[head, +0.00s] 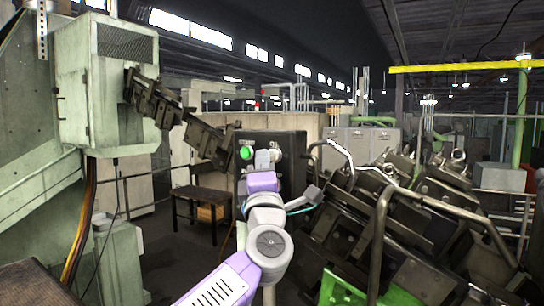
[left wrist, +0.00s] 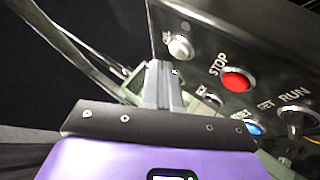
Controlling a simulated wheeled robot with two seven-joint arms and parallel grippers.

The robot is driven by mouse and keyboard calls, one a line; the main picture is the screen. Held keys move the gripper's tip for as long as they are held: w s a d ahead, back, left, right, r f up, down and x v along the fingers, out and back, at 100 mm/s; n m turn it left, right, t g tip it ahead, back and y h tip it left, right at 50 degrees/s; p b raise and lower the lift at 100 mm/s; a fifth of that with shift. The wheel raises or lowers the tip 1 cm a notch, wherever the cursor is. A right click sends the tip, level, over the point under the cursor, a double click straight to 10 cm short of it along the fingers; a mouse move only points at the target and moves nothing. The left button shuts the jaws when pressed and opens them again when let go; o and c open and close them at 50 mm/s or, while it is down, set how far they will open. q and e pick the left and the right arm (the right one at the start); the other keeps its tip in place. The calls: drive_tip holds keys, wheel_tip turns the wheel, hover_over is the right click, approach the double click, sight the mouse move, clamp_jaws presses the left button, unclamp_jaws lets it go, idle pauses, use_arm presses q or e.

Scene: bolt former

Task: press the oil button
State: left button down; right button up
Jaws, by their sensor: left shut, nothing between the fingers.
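The control panel (head: 293,160) is a dark box in the middle of the head view. In the left wrist view its face (left wrist: 215,25) fills the upper right. The oil button (left wrist: 180,47) is a small pale round button by a partly readable label, near the panel's left edge. My left gripper (head: 264,158) is in front of the panel. Its fingers (left wrist: 168,72) are together and empty, their tips just below and left of the oil button in the picture. Contact cannot be told. My right gripper is not in view.
The panel also has a red STOP button (left wrist: 236,80), a blue button (left wrist: 254,128), a RUN selector knob (left wrist: 296,118) and a green button (head: 246,153). Bent metal rails (head: 375,240) and dark machinery stand at the right. A small table (head: 203,194) stands behind at the left.

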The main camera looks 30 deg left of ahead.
use_arm(q)
drive_tip(key=shift+w, duration=0.15)
drive_tip(key=shift+w, duration=0.3)
drive_tip(key=shift+w+d+p, duration=0.1)
drive_tip(key=shift+w+p, duration=0.2)
drive_tip(key=shift+w, duration=0.1)
idle(0.7)
idle(0.4)
drive_tip(key=shift+s+b, duration=0.45)
drive_tip(key=shift+s, duration=0.4)
drive_tip(key=s, duration=0.1)
drive_tip(key=s+b, duration=0.1)
drive_tip(key=s, duration=0.1)
drive_tip(key=s+b, duration=0.1)
drive_tip(key=s, duration=0.1)
drive_tip(key=shift+a, duration=0.25)
